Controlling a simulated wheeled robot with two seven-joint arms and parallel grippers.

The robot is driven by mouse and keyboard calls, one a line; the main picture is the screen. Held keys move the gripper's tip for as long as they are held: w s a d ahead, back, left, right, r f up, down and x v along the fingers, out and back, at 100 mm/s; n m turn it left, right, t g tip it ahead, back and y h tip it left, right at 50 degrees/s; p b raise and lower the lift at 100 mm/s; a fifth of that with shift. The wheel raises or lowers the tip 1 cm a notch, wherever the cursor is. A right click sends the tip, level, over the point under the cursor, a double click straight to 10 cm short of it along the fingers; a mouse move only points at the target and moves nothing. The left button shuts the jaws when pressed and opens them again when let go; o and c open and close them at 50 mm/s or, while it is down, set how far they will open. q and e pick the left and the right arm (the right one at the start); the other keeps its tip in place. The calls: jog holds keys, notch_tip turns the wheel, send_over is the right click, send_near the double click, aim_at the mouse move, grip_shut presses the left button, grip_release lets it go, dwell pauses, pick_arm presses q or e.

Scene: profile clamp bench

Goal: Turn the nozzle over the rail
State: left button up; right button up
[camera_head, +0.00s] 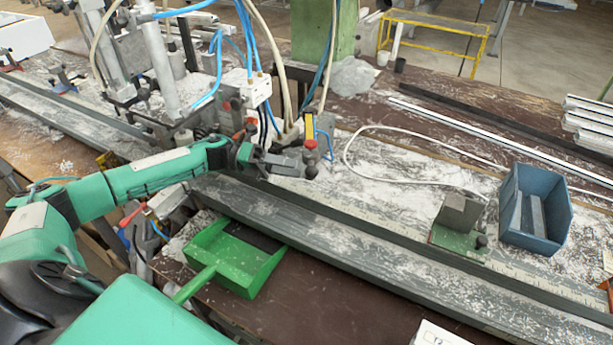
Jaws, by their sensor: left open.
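The long grey metal rail (345,232) runs across the bench from the upper left to the lower right, strewn with pale shavings. What looks like the nozzle (310,129), a small yellow and dark upright piece with a red knob below it, stands just behind the rail near the hoses. My left gripper (303,167) reaches in from the left on a green arm and is open above the rail's back edge, close in front of the nozzle. I cannot tell whether its fingers touch the nozzle. My right gripper is not in view.
A green dustpan (222,262) lies in front of the rail. A white cable (385,128) loops over shavings. Clamp machinery and blue hoses (215,75) stand behind my left arm.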

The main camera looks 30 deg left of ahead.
pick_arm(q)
jog(key=b+v, duration=0.2)
jog(key=v, duration=0.6)
